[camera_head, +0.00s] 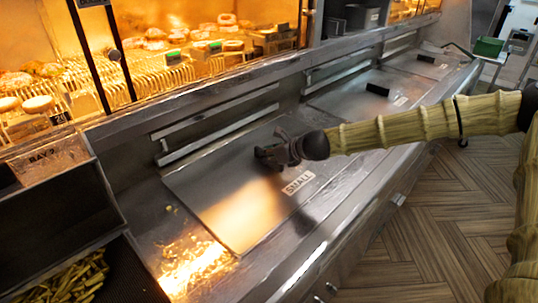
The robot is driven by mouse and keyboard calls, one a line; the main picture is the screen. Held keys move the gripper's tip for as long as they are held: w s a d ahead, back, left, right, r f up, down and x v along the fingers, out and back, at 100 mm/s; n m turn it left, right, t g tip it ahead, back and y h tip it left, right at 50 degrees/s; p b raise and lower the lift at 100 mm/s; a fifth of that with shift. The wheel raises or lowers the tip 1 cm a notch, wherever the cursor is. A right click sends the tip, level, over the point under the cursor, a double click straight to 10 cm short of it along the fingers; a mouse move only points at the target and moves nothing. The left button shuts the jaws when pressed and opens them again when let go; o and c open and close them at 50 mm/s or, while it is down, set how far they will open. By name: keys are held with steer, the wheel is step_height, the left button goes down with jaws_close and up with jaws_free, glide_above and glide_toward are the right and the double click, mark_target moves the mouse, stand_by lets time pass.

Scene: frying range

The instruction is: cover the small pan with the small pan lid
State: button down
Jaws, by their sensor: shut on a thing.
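The small pan lid (235,205) is a flat steel plate with a label that seems to read "SMALL" (298,183). It lies about flat over the near part of the range. My gripper (268,157) is over its back middle, shut on what seems to be its handle, which the dark fingers hide. The small pan's inside is not visible, and I cannot tell how much of the pan lies under the lid. A strip with scattered chips (193,264) shows in bright light by the lid's near left edge.
Other flat lids with black handles (378,89) and (426,59) lie farther along the range. A heated display with food (165,65) stands behind. A dark bin of chips (70,278) is at lower left. The wood-patterned floor (420,225) is clear at right.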

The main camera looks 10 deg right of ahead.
steer(key=shift+s+f+b, duration=0.15)
steer(key=shift+f+b, duration=0.2)
steer(key=shift+f, duration=0.1)
stand_by(0.3)
steer(key=c, duration=1.3)
jaws_free()
steer(key=shift+o, duration=0.9)
steer(key=shift+r, duration=0.15)
steer(key=shift+r+p, duration=2.5)
steer(key=shift+r, duration=1)
